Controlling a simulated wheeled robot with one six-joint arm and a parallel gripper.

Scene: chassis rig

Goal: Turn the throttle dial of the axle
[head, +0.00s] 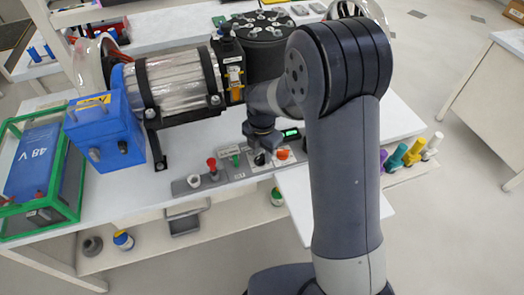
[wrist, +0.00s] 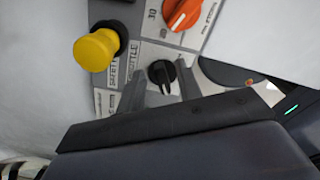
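The throttle dial (wrist: 161,72) is a small black knob with a pointer ridge, set on the grey control panel (wrist: 140,50) beside a partly hidden THROTTLE label. It also shows in the head view (head: 260,158), just below my gripper. My gripper (wrist: 161,88) points down at the panel. Its two grey fingers are open, one on each side of the dial, with a gap visible on both sides. In the head view my gripper (head: 262,141) is partly hidden and its fingertips are hard to make out.
An orange dial (wrist: 182,13) and a yellow mushroom button (wrist: 97,50) sit close by. Red (head: 212,166), green (head: 235,159) and white (head: 194,180) controls line the panel's left. A blue box (head: 105,130) and a silver cylinder (head: 178,83) stand behind.

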